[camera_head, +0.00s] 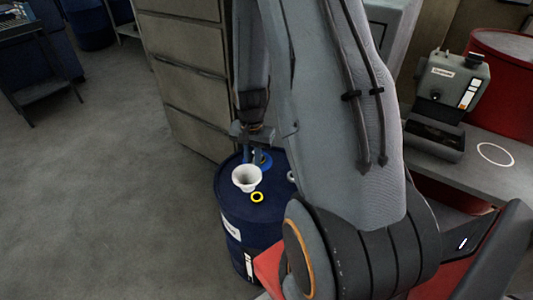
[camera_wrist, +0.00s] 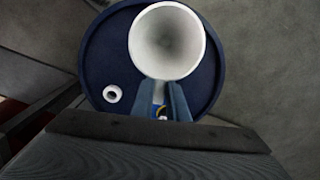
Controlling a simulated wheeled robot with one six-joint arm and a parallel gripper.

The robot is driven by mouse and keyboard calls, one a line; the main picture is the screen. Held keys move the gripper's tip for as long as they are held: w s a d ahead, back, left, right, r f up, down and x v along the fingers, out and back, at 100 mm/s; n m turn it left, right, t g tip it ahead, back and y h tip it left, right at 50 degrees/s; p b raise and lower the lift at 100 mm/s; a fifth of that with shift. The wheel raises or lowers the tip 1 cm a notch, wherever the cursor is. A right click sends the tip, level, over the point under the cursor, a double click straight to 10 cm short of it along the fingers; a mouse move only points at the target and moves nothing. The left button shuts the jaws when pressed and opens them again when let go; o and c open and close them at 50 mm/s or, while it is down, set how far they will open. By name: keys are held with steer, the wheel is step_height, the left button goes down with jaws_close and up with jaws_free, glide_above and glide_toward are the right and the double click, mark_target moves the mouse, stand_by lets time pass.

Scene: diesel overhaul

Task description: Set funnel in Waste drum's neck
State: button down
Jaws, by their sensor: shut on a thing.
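The white funnel (camera_head: 246,176) is upright, wide mouth up, over the top of the blue waste drum (camera_head: 232,205). My gripper (camera_head: 251,158) is shut on the funnel at its side. In the wrist view the funnel (camera_wrist: 167,40) sits just beyond the fingertips of my gripper (camera_wrist: 164,90), and its mouth covers part of the lid of the drum (camera_wrist: 105,60). The spout is hidden below the cone. I cannot tell whether it is in a neck or above the lid.
A white ring-shaped fitting (camera_wrist: 112,94) is on the drum lid. A drawer cabinet (camera_head: 190,75) stands behind the drum. A grey bench (camera_head: 490,165) with a grey machine (camera_head: 455,85) and a red drum (camera_head: 505,65) is at the right. The floor (camera_head: 100,190) at the left is clear.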

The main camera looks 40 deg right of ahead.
steer(key=shift+s+d+f+m+b, duration=0.3)
steer(key=shift+d+f+m+b, duration=0.25)
steer(key=shift+f+b, duration=0.3)
steer(key=shift+s+d+f+m+b, duration=0.25)
steer(key=shift+d+f+m+b, duration=0.3)
steer(key=shift+f, duration=0.4)
steer(key=shift+s+d+f+m+b, duration=0.3)
steer(key=shift+d+f+m+b, duration=0.1)
steer(key=shift+d+f+b, duration=0.45)
steer(key=shift+f, duration=1)
stand_by(0.4)
steer(key=c, duration=1.7)
jaws_free()
steer(key=shift+o, duration=0.2)
steer(key=shift+r, duration=0.1)
step_height(320, 180, up, 8)
